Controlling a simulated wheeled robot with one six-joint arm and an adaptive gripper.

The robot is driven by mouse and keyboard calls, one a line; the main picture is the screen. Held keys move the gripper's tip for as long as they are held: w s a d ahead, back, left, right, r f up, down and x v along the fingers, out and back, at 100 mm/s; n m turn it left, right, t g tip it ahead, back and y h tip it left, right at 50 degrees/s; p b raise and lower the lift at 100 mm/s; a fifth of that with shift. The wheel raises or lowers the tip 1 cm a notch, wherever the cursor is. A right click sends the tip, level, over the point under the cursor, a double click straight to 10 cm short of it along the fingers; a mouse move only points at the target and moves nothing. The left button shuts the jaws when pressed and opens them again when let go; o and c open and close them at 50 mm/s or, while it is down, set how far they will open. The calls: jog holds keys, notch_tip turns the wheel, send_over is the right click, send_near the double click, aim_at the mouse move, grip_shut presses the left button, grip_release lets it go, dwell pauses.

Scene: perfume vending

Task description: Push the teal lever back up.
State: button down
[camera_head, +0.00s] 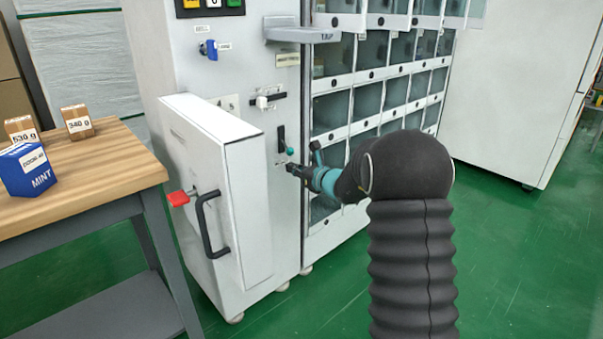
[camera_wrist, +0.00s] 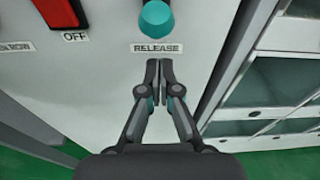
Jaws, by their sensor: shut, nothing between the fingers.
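The teal lever (camera_head: 290,151) has a round teal knob at the lower end of a dark vertical slot (camera_head: 281,137) on the white machine's front. In the wrist view the teal knob (camera_wrist: 156,18) is at the top edge, above a RELEASE label (camera_wrist: 157,48). My gripper (camera_wrist: 159,70) is shut and empty, with its fingertips just below that label and apart from the knob. In the head view my gripper (camera_head: 286,166) points at the panel just below the lever. The upper part of the lever is outside the wrist view.
A red OFF switch (camera_wrist: 60,12) is left of the lever. A white door (camera_head: 243,205) with a black handle (camera_head: 211,226) juts out at the left. Clear-fronted compartments (camera_head: 370,82) are to the right. A wooden table (camera_head: 95,165) holds several boxes.

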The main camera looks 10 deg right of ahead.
aim_at(287, 147)
jog(key=shift+s+r, duration=0.15)
jog(key=shift+r, duration=0.6)
jog(key=shift+s+r, duration=0.15)
jog(key=shift+r, duration=0.6)
jog(key=shift+s+r+p, duration=0.15)
jog(key=shift+p, duration=0.15)
